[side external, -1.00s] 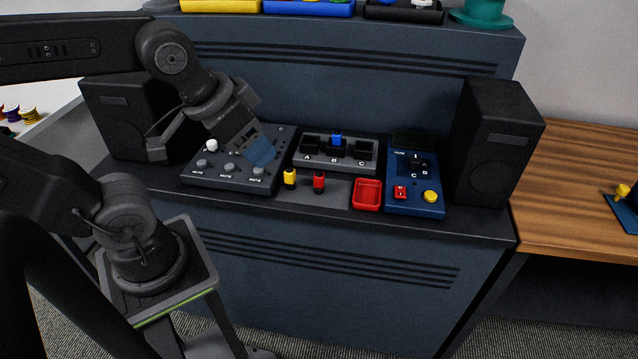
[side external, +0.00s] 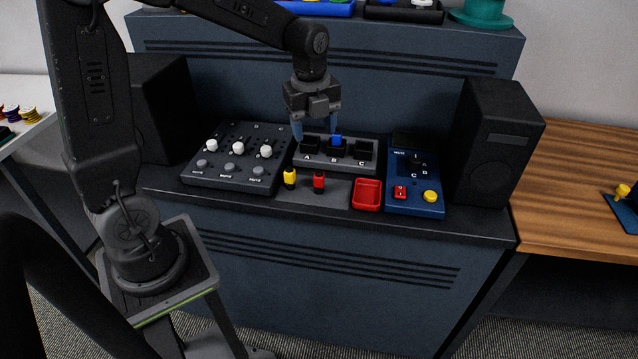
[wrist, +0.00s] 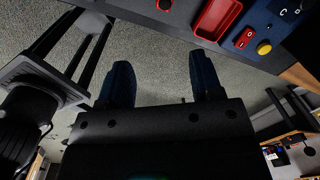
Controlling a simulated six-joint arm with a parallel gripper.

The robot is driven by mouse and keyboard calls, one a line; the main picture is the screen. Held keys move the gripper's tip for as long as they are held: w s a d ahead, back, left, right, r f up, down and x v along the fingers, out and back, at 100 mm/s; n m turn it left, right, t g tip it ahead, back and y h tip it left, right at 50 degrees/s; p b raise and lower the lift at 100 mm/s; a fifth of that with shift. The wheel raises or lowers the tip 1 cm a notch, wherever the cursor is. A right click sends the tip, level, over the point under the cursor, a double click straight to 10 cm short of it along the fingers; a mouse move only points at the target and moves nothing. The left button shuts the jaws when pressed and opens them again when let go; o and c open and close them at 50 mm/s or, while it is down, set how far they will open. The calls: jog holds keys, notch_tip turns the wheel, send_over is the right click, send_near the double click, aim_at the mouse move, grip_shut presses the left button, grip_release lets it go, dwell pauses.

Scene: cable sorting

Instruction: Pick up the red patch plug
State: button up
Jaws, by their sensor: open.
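The red patch plug (side external: 319,182) stands upright on the grey strip at the front of the console, right of the yellow plug (side external: 290,178). A blue plug (side external: 337,141) is in slot B of the socket block (side external: 334,164). My gripper (side external: 316,128) points down with its fingers apart and nothing between them. It is above and behind the red plug, over or just in front of the socket block; the exact depth is hard to tell. In the wrist view my open fingers (wrist: 162,65) show against the floor. I cannot make out the red plug there for sure.
A red tray (side external: 367,194) sits right of the red plug, then a blue panel (side external: 414,202) with a yellow knob. A fader panel (side external: 232,165) lies to the left. Black speakers (side external: 497,140) flank the console. The console's front edge is close to the plugs.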

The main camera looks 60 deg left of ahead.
aim_at(319, 172)
jog(key=f+m, duration=0.1)
jog(key=f, duration=0.2)
jog(key=w+a+f+m, duration=0.1)
jog(key=f, duration=0.3)
jog(key=f+m, duration=0.1)
jog(key=f, duration=0.3)
jog(key=shift+w+a+g, duration=0.25)
jog(key=shift+w+g, duration=0.05)
jog(key=shift+w, duration=0.05)
jog(key=shift+w+d+f, duration=0.1)
jog(key=shift+d+f, duration=0.05)
jog(key=shift+f, duration=1.2)
jog(key=shift+d+f, duration=0.1)
jog(key=shift+f, duration=1.2)
jog(key=c, duration=1)
jog(key=shift+r, duration=0.15)
